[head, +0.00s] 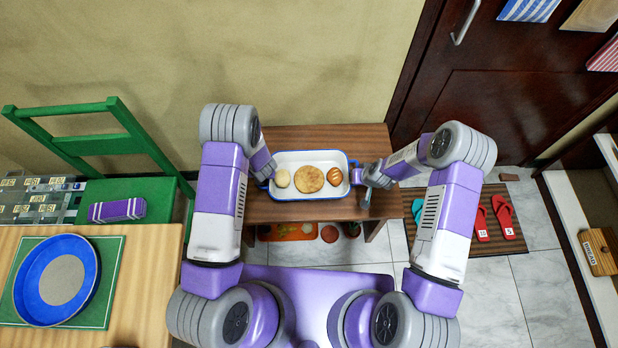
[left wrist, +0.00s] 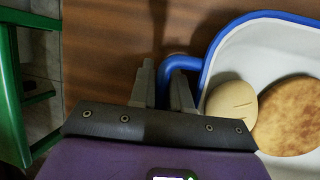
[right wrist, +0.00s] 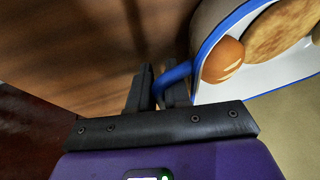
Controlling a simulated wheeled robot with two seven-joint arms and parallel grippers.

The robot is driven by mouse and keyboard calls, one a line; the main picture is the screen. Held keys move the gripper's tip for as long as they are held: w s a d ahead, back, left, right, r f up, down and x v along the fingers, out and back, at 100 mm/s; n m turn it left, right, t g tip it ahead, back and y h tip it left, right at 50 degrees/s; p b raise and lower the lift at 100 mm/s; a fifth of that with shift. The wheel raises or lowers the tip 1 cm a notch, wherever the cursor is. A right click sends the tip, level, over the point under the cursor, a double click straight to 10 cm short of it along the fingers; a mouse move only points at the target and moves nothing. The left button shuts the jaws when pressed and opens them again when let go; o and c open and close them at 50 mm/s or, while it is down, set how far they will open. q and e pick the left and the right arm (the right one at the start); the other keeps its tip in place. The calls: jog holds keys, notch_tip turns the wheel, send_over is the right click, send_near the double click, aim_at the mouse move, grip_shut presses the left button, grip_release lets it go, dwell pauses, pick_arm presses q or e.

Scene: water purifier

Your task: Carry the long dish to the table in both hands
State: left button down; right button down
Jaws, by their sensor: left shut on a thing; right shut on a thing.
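The long dish (head: 312,157) is white inside with a blue rim and holds a pale bun, a round flat bread (head: 310,179) and a scored brown roll (head: 333,175). It is at a brown wooden bench (head: 280,208) against the wall; whether it rests on it or is just above, I cannot tell. My left gripper (head: 266,180) is shut on the dish's left blue handle, seen in the left wrist view (left wrist: 177,64). My right gripper (head: 364,178) is shut on the right handle, seen in the right wrist view (right wrist: 176,76). The table (head: 150,270) stands at the lower left.
A blue plate (head: 88,285) lies on a green mat (head: 100,315) on the table. A green chair (head: 165,200) with a purple bundle (head: 117,210) stands between table and bench. Red slippers (head: 503,216) lie on a mat at right. A lower shelf holds an orange tray (head: 290,232).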

pick_arm(q)
jog(key=shift+r, duration=0.15)
pick_arm(e)
jog(key=shift+r, duration=0.15)
